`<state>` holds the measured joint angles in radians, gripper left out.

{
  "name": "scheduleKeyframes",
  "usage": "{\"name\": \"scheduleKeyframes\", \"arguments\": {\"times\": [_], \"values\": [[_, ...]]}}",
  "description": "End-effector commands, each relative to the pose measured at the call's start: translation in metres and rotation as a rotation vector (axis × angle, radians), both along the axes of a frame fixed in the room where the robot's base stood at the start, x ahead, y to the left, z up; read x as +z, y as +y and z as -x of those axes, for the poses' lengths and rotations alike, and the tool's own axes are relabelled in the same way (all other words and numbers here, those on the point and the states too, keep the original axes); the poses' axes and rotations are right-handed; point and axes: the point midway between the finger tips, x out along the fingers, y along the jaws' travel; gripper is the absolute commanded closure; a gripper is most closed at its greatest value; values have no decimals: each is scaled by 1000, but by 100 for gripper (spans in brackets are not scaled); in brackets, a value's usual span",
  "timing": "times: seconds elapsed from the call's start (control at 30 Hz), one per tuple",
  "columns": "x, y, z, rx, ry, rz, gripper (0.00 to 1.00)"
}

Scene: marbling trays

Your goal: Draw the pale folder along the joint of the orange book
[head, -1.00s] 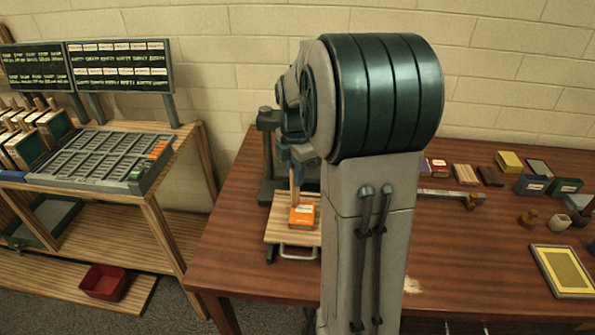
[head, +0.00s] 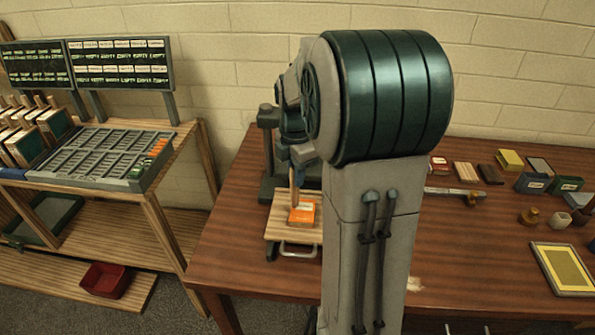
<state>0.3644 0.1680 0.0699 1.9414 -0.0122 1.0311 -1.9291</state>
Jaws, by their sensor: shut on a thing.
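The orange book (head: 306,214) lies flat on a light wooden board (head: 280,233) at the left part of the brown table. My gripper (head: 299,166) is above the book, shut on a pale upright strip, the folder (head: 294,186). The folder's lower end reaches down to the left part of the book. From this view I cannot tell whether it touches the joint. My arm hides the right side of the board and part of the gripper.
A grey press-like stand (head: 268,160) rises just behind and left of the board. A metal handle (head: 297,250) sticks out at the board's front. Small blocks, bins and a yellow framed panel (head: 566,270) lie on the table's right side. The front left of the table is clear.

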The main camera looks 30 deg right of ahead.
Motion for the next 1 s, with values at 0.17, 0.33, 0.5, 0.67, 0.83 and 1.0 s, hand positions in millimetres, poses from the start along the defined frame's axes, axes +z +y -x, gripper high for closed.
{"name": "scheduleKeyframes", "arguments": {"times": [0.17,0.33,0.5,0.67,0.83,1.0], "values": [[1,1,2,0,0,0,100],[1,1,2,0,0,0,100],[-1,1,2,0,0,0,100],[-1,2,2,0,0,0,100],[0,4,5,0,0,0,100],[1,6,9,0,-1,0,100]]}}
